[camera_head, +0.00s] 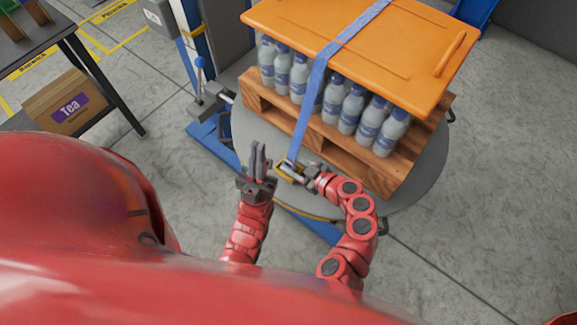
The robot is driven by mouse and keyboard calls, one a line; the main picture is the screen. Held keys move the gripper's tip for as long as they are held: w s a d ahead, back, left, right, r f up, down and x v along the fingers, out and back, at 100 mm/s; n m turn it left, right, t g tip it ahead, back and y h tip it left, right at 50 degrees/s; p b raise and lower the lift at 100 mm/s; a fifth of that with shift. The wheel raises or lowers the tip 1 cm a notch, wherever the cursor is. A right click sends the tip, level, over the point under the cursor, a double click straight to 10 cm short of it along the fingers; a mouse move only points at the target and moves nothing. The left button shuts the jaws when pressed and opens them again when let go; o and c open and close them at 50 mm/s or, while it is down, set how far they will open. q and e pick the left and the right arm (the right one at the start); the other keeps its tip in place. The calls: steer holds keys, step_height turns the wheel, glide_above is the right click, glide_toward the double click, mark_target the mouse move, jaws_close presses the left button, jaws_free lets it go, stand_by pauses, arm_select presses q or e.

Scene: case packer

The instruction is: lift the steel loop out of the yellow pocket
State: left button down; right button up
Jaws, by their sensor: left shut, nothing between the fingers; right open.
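A small yellow pocket (283,174) is at the lower end of the blue strap (313,95), beside the wooden pallet. A pale metallic piece shows at the pocket, but it is too small to tell whether it is the steel loop or how it sits. My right gripper (297,169) is open right at the pocket, reaching in from its right, and partly hides it. I cannot tell whether the fingers touch anything. My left gripper (259,154) is shut and empty, pointing up just left of the pocket.
The strap runs over an orange lid (370,45) on several bottles (343,108) on the wooden pallet (385,165). The pallet stands on a round grey turntable (420,185). A blue and grey post stands to the left. A cardboard box (50,110) lies beneath a dark table.

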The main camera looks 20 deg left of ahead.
steer(key=shift+a+f, duration=0.1)
steer(key=shift+a, duration=0.05)
jaws_close()
stand_by(1.4)
